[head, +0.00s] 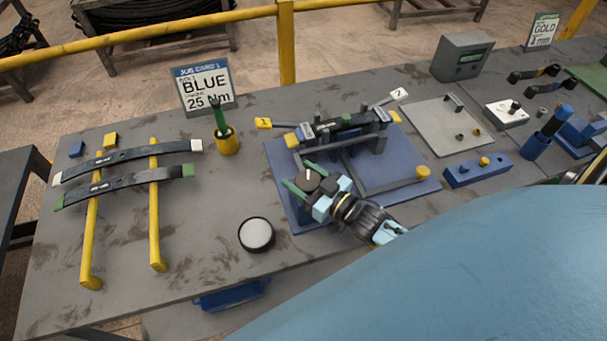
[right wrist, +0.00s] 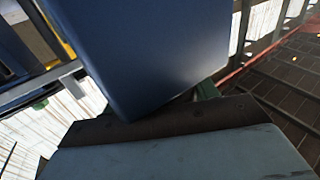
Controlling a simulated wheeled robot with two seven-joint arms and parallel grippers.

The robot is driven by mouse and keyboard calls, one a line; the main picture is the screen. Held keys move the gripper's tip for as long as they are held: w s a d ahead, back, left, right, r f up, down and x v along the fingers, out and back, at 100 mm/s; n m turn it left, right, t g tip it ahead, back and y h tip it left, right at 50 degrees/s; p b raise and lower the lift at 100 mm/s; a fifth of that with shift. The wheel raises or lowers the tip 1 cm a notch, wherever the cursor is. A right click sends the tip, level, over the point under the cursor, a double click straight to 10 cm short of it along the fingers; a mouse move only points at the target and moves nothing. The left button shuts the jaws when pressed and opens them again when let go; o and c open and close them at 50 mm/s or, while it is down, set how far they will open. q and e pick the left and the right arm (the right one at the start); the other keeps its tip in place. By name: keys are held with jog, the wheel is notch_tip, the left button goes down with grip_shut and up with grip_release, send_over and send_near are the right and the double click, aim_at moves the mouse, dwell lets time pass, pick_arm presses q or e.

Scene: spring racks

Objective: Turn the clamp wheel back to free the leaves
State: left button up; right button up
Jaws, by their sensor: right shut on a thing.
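The clamp fixture stands on a blue base plate (head: 395,160) in the head view. Dark spring leaves (head: 342,122) lie across its grey posts, with coloured tabs at their ends. The clamp wheel (head: 308,179) is a dark round knob with a pale mark, at the fixture's near left side. My right gripper (head: 306,179) is shut on the wheel, its green fingers on either side of it. The gripper body hides part of the wheel and plate. The right wrist view is mostly filled by dark blue and grey surfaces that I cannot identify surely. My left gripper is out of view.
Two loose leaves (head: 125,187) lie across yellow rails (head: 156,215) at left. A yellow cup (head: 227,141), a BLUE 25 Nm card (head: 203,87) and a round white-topped disc (head: 256,234) stand nearby. A grey tray (head: 430,125) and blue block (head: 478,172) are at right.

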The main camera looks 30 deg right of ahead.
jog(key=n+g+y+b, duration=0.1)
jog(key=n+g+y, duration=0.1)
jog(key=n+y, duration=0.1)
jog(key=shift+f+y, duration=0.1)
jog(key=shift+y, duration=0.4)
jog(key=shift+s+a+n+g+y+b, duration=0.15)
jog(key=shift+a+n+g+y+b, duration=0.05)
jog(key=shift+n+g+y+b, duration=0.8)
jog(key=shift+s+a+n+g+y+b, duration=0.15)
jog(key=shift+n+g+y+b, duration=0.65)
jog(key=shift+g+y, duration=0.4)
jog(key=o, duration=1)
jog(key=shift+c, duration=0.2)
jog(key=b+v, duration=0.1)
jog(key=v, duration=1.2)
jog(key=shift+d, duration=0.15)
